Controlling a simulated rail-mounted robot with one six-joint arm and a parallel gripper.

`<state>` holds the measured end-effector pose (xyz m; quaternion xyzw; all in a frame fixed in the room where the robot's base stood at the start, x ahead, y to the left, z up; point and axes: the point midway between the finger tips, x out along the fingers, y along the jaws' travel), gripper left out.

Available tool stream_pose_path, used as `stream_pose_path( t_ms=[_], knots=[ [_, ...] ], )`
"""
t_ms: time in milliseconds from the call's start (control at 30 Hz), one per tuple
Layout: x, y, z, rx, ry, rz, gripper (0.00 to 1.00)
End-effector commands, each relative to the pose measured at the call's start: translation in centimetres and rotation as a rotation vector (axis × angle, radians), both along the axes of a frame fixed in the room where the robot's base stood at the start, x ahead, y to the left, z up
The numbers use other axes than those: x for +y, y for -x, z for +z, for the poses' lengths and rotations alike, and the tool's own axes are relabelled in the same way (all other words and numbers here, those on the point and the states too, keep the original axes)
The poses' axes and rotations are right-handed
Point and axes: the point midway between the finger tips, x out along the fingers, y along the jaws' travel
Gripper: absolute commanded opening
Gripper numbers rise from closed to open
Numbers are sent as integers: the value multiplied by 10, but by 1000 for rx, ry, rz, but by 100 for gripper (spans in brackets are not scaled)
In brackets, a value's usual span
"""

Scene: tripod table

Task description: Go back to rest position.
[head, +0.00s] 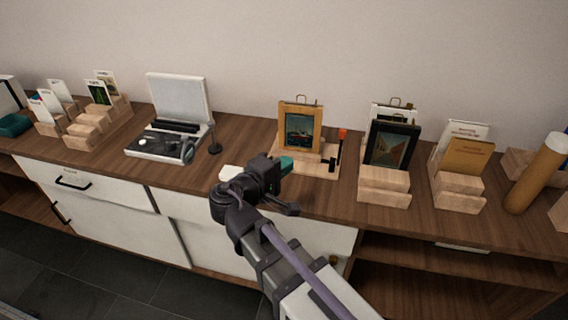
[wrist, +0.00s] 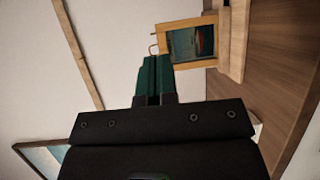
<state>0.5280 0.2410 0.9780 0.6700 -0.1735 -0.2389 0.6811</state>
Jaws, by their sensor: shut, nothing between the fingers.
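My gripper (head: 287,165) is in the middle of the head view, above the front part of the wooden sideboard (head: 240,150). Its green fingers (wrist: 152,75) are together in the wrist view, with nothing between them. In the head view the fingertips are in front of a wooden-framed picture (head: 298,128) on a light wood stand. The same frame shows beyond the fingertips in the wrist view (wrist: 190,43), apart from them as far as I can tell.
Wooden card holders (head: 88,127) are at far left. A dark-framed picture (head: 391,145), an orange card (head: 466,157) and a tan tube (head: 536,172) stand right. The wall (head: 330,40) is behind.

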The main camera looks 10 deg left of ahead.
Motion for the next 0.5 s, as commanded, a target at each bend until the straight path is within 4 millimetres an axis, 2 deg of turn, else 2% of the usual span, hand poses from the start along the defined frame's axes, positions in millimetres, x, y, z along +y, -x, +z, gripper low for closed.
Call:
stream_pose_path(
  t_ms=[267, 367, 433, 500],
  knots=[
    [-1, 1, -2, 8, -13, -8, 0],
    [-4, 7, -22, 90, -100, -29, 0],
    [-9, 18, -47, 203, -214, -61, 0],
    [-30, 28, -66, 345, -365, -141, 0]
  ],
)
